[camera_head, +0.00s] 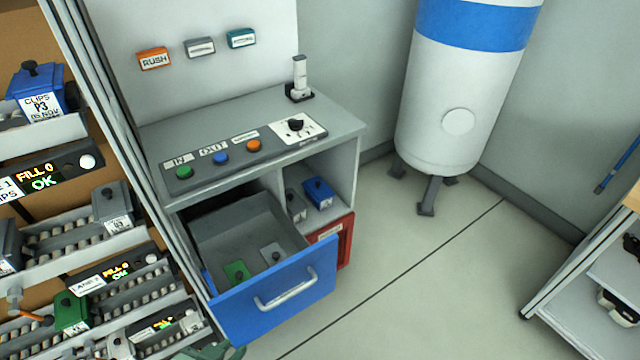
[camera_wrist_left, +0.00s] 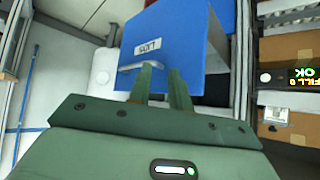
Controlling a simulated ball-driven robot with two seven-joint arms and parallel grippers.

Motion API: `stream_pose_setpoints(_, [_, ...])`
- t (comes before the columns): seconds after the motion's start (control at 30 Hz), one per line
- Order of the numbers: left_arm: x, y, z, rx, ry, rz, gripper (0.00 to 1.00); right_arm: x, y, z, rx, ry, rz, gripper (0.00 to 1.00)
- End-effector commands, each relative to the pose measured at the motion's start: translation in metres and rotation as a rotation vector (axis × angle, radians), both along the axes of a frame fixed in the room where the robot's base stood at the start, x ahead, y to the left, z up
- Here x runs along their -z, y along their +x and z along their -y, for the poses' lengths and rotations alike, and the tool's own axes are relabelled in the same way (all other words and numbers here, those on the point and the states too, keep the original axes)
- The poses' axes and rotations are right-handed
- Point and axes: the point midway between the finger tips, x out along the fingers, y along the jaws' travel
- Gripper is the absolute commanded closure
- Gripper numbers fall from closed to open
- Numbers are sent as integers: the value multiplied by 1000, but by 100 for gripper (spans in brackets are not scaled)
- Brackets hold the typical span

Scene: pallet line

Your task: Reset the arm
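The tip of my left gripper (camera_head: 208,352) shows at the bottom edge of the head view, below the blue drawer front and apart from its handle. In the left wrist view the two green fingers (camera_wrist_left: 162,72) are spread with an empty gap between them. Beyond them is the blue drawer front (camera_wrist_left: 185,35) with a label and a pale handle (camera_wrist_left: 140,66). In the head view the drawer (camera_head: 275,300) is pulled open, with a green piece (camera_head: 237,272) and a grey piece (camera_head: 272,254) inside. My right gripper is in neither view.
The console top (camera_head: 235,140) carries buttons and a knob. A blue box (camera_head: 318,192) sits in the cubby beside the drawer. Racks with roller lanes (camera_head: 70,235) stand close on the left. A white tank (camera_head: 455,90) stands behind. The floor (camera_head: 400,270) at centre right is clear.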

Motion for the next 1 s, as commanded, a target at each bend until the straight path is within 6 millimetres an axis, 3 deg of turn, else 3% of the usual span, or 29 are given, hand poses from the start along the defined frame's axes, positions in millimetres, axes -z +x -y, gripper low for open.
stream_pose_setpoints(0.2, [-22, -15, -72, 50, 434, -100, 80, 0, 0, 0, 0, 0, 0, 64])
stream_pose_setpoints(0.4, [-51, -37, -133, 52, 749, -231, 80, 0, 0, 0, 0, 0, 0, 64])
stream_pose_setpoints(0.43, [-49, -38, -136, 56, 771, -249, 80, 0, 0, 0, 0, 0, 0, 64])
stream_pose_setpoints(0.77, [81, -42, -108, 132, 622, -341, 80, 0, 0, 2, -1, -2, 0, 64])
stream_pose_setpoints(0.87, [127, -54, -99, 147, 567, -380, 80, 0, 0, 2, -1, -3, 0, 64])
stream_pose_setpoints(1.0, [204, -89, -88, 156, 468, -459, 80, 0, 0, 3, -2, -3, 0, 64])
